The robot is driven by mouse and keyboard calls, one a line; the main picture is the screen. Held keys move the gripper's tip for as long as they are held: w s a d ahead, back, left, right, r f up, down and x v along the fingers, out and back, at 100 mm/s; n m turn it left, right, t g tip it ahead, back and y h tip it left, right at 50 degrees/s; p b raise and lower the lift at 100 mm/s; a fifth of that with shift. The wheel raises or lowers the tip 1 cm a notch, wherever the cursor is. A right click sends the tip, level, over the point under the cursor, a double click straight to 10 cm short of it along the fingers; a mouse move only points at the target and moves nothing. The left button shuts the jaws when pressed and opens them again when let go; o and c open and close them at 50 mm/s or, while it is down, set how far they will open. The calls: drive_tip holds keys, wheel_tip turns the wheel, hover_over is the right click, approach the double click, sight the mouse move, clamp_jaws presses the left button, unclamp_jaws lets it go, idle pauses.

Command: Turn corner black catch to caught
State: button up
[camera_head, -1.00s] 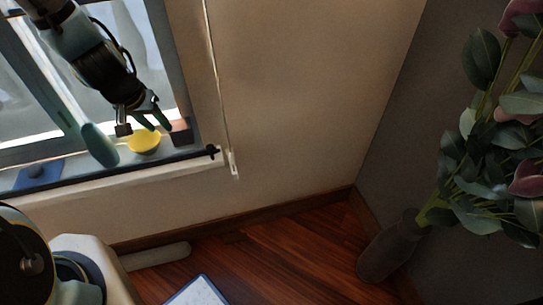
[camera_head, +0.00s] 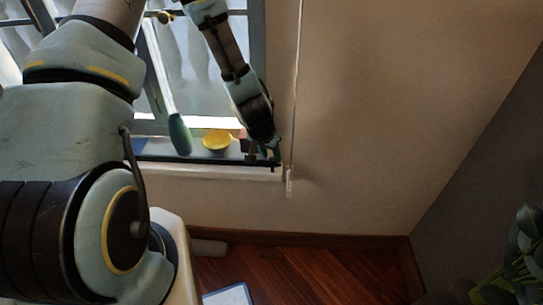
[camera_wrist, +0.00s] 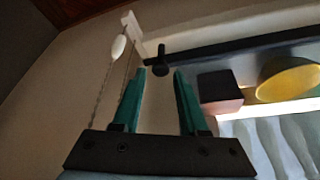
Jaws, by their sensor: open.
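The corner black catch (camera_wrist: 160,61) is a small dark knob at the end of a long black bar (camera_wrist: 245,44) along the window sill. In the wrist view it shows just beyond the tips of my gripper (camera_wrist: 159,71), roughly centred between the two teal fingers. The fingers are apart with nothing between them. Whether a finger touches the catch I cannot tell. In the head view my gripper (camera_head: 266,153) is at the right end of the sill and largely covers the catch; the bar (camera_head: 215,161) runs left from there.
A yellow bowl (camera_head: 217,140) and a teal bottle-like thing (camera_head: 180,134) stand on the sill to the left. A dark and pinkish block (camera_wrist: 220,90) is close to the right finger. A white cord with a pull (camera_head: 289,182) hangs just right of the sill.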

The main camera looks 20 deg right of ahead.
drive_tip(key=shift+w+d+f, duration=0.2)
drive_tip(key=shift+f, duration=0.45)
clamp_jaws()
